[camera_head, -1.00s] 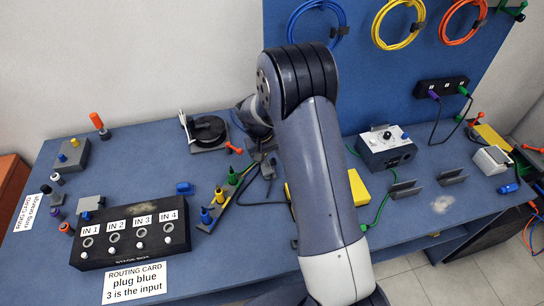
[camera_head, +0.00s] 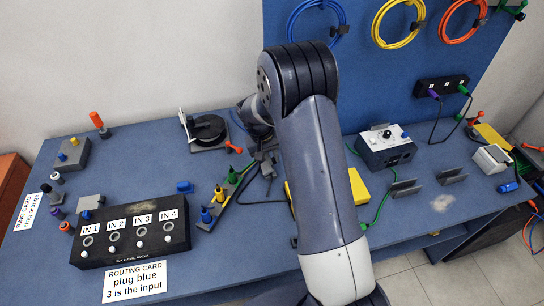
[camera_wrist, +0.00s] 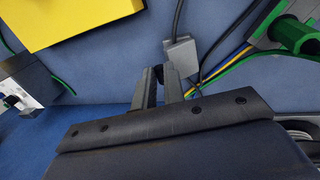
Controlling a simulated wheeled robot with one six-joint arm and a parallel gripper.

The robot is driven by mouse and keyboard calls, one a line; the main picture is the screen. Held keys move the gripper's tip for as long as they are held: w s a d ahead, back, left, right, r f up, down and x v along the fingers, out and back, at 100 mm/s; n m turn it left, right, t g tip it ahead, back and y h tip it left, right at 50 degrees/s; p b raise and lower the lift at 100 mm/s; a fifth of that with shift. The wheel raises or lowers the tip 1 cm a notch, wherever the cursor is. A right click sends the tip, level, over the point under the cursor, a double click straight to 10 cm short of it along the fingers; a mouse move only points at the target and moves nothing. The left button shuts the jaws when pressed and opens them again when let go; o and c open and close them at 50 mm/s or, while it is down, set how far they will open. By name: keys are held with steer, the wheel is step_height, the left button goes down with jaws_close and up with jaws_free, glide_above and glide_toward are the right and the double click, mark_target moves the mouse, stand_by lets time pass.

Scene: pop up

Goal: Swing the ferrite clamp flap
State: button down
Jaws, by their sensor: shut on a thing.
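The ferrite clamp appears to be the small grey block (camera_wrist: 182,54) on a dark cable in the wrist view. My gripper (camera_wrist: 160,76) has its two grey fingers just left of and below this block, closed around a small dark piece (camera_wrist: 158,72) at their tips. The piece looks like the clamp's flap or tab, but its shape is mostly hidden by the fingers. I cannot tell how far the flap is swung. In the head view the clamp area (camera_head: 268,169) is small and partly hidden by my arm.
A yellow block (camera_wrist: 70,18) lies at upper left in the wrist view. Green and yellow cables (camera_wrist: 228,66) run close on the right, beside a green plug (camera_wrist: 293,34). The black stage box (camera_head: 130,235) and routing card (camera_head: 135,282) are at the front left.

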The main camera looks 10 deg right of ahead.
steer(key=shift+d, duration=0.1)
steer(key=d+y, duration=0.1)
steer(key=d+f+y+b, duration=0.1)
steer(key=y, duration=0.1)
steer(key=shift+f, duration=0.15)
steer(key=y+b, duration=0.1)
steer(key=d+f+y+b, duration=0.1)
steer(key=shift+d+f+y+b, duration=0.2)
steer(key=shift+f+y+b, duration=0.1)
steer(key=shift+y, duration=0.1)
steer(key=shift+d+f+y+b, duration=0.2)
steer(key=shift+y+b, duration=0.45)
steer(key=shift+y, duration=0.05)
steer(key=c, duration=1.5)
jaws_free()
steer(key=v, duration=1.1)
steer(key=shift+d+f+b, duration=0.1)
steer(key=shift+b, duration=0.3)
